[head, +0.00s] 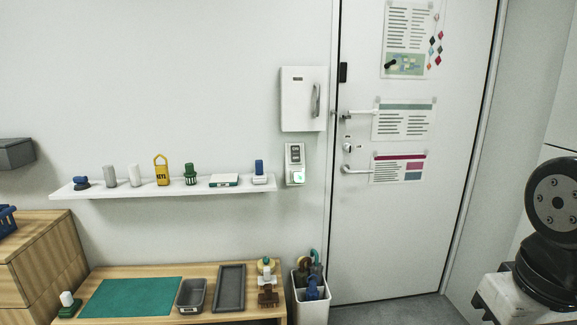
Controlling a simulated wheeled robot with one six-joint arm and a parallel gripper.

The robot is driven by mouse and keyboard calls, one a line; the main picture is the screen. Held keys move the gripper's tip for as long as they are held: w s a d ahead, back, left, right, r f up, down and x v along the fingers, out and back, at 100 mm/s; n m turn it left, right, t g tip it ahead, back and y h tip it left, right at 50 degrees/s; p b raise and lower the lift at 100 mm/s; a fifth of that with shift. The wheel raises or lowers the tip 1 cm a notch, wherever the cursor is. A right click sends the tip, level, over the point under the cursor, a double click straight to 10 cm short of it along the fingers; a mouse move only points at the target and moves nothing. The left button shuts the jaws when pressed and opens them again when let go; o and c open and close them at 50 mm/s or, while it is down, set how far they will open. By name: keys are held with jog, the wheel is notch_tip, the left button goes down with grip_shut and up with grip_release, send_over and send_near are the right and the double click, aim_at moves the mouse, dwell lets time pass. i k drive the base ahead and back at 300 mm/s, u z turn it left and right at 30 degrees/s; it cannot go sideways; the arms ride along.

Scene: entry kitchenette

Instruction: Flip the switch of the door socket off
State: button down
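The door socket (295,164) is a small pale plate on the wall, just left of the door frame and below a white wall box. Its upper part has a dark grey panel with small light details. A green light glows at its lower right. The switch position is too small to read. The door (410,240) is white and shut, with lever handles on its left side. My gripper is not in view; only part of my arm shows at the right edge, far from the socket.
A white wall shelf (150,192) with several small items ends left of the socket. Below stands a wooden bench (130,270) with a green mat (140,297) and trays. A white bin (312,306) with tools stands below the socket. Floor is clear before the door.

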aim_at(295, 150)
jog(key=u, duration=0.35)
jog(key=i, duration=1.55)
jog(key=u, duration=0.4)
